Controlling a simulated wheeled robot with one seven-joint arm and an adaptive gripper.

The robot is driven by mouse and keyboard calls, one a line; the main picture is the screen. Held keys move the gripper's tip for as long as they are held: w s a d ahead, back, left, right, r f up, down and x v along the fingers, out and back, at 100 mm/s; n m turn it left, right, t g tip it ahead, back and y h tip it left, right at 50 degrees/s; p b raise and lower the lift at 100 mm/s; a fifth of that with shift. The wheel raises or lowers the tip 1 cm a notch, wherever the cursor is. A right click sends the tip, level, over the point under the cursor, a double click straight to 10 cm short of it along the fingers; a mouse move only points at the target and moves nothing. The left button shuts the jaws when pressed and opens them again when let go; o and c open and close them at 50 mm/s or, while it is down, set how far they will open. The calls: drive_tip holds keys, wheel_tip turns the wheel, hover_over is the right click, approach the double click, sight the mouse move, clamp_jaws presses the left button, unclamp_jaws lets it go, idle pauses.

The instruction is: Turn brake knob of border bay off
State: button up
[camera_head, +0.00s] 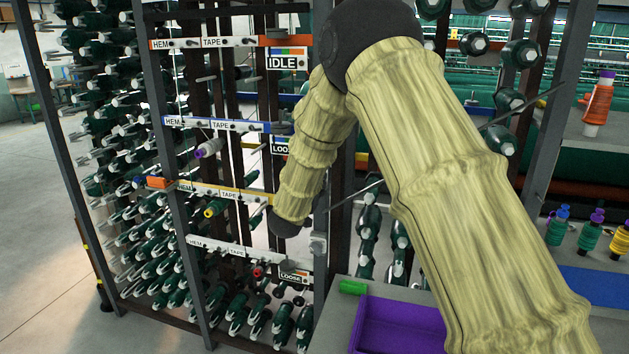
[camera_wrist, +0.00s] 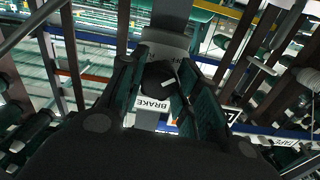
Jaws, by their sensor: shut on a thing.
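A round black knob (camera_wrist: 155,78) with a white pointer line shows in the wrist view, above a white label reading BRAKE (camera_wrist: 152,104). The pointer slants up to the right. My gripper (camera_wrist: 160,72) has its green-padded fingers on both sides of the knob and is shut on it. In the head view my forearm reaches down to the rack by the yellow rail (camera_head: 212,191), and it hides the knob and fingers. I cannot read a bay name at this knob.
The red rail (camera_head: 205,43) has an IDLE sign (camera_head: 287,60); the blue rail (camera_head: 215,124) and white rail (camera_head: 230,249) have LOOSE signs, the blue one's partly covered. Yarn cones and thin rods crowd the rack. A purple tray (camera_head: 400,330) lies right; clear floor (camera_head: 45,260) left.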

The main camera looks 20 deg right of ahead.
drive_tip(key=shift+s+f+n, duration=0.15)
drive_tip(key=shift+f+n, duration=0.3)
drive_tip(key=shift+n, duration=0.15)
drive_tip(key=o, duration=0.8)
drive_tip(key=shift+o, duration=1)
drive_tip(key=shift+r, duration=0.25)
drive_tip(key=v, duration=1.2)
